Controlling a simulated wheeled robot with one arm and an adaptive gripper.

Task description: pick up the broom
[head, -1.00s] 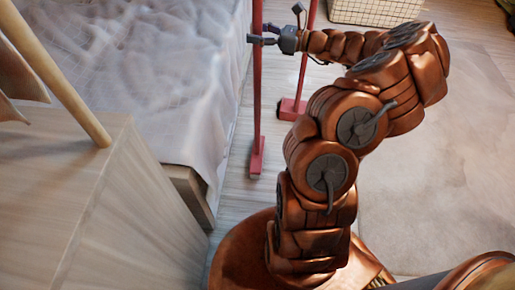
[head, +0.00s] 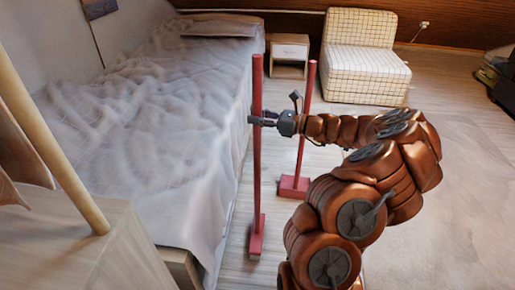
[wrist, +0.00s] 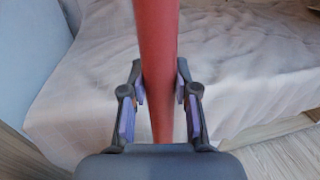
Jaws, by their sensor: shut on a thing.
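A red broom (head: 258,180) with a long straight handle and a small foot stands upright beside the bed. My gripper (head: 258,120) is shut on the upper part of its handle. The wrist view shows the red handle (wrist: 158,70) between the two fingers of my gripper (wrist: 160,100), tilted slightly in that picture. The broom's foot (head: 257,236) is at or just above the floor; I cannot tell if it touches.
A second red pole (head: 305,120) with a wider foot stands just right of the broom, behind my gripper. The bed (head: 150,120) is close on the left. A wooden cabinet (head: 90,265) is front left. A nightstand (head: 289,55) and checkered chair (head: 362,60) stand at the back.

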